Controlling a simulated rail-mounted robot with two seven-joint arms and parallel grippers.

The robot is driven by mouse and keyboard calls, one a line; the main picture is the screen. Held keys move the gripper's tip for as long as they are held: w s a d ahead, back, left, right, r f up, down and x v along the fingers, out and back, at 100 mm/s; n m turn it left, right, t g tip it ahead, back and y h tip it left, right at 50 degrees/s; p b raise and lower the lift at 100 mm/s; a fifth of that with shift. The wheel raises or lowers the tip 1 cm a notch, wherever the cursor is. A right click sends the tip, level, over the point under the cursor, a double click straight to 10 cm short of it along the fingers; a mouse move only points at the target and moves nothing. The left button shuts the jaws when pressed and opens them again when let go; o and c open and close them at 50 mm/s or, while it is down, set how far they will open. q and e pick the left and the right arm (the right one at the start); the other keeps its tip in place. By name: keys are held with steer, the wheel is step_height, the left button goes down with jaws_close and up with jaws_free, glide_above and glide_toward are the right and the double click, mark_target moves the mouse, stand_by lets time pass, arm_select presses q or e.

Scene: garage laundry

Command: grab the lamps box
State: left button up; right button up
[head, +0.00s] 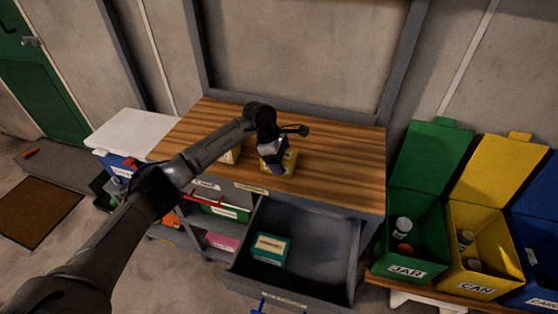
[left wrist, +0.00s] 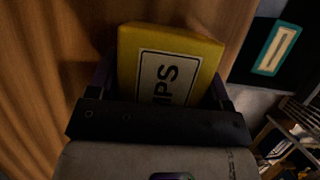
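In the head view the yellow box (head: 291,161) stands on the wooden worktop, partly covered by my left gripper (head: 275,165). In the left wrist view my left gripper (left wrist: 163,85) has one finger on each side of the box. The fingers are spread wide, and I cannot tell whether they touch it. My right gripper is not in view.
Another pale box (head: 231,155) stands on the worktop (head: 330,170) just left of my gripper. Below, an open drawer (head: 315,245) holds a teal box (head: 270,249). Green (head: 418,215) and yellow (head: 490,220) bins stand at right. The worktop's right side is clear.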

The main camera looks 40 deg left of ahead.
arm_select(q)
steer(key=c, duration=0.5)
